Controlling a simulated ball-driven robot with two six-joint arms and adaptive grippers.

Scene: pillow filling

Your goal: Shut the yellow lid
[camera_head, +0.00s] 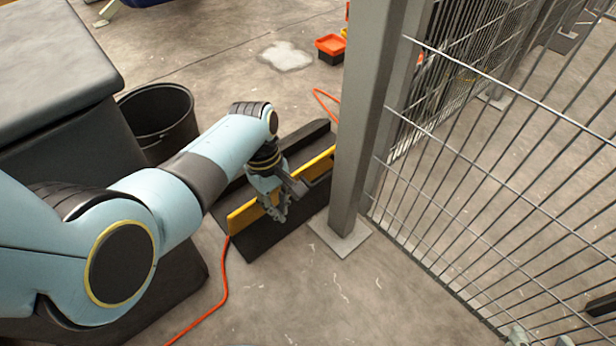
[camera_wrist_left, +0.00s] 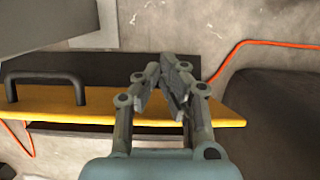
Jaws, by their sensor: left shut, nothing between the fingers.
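The yellow lid (camera_head: 243,216) shows in the head view as a narrow, raised yellow strip across a low black box (camera_head: 265,237) on the floor. In the left wrist view the yellow lid (camera_wrist_left: 70,104) is a long flat strip with a black handle (camera_wrist_left: 45,80) at its left part. My left gripper (camera_head: 279,213) is shut and empty, in front of the lid, covering its middle. In the left wrist view the fingertips (camera_wrist_left: 163,66) lie across the lid's edge; I cannot tell whether they touch it. My right gripper (camera_head: 540,338) shows only as small parts at the bottom edge.
A grey post (camera_head: 358,120) stands close to the box's right end and hides part of it, with a wire fence (camera_head: 500,170) beyond. A black bin (camera_head: 160,115) is behind my left arm. An orange cable (camera_head: 222,285) runs along the floor.

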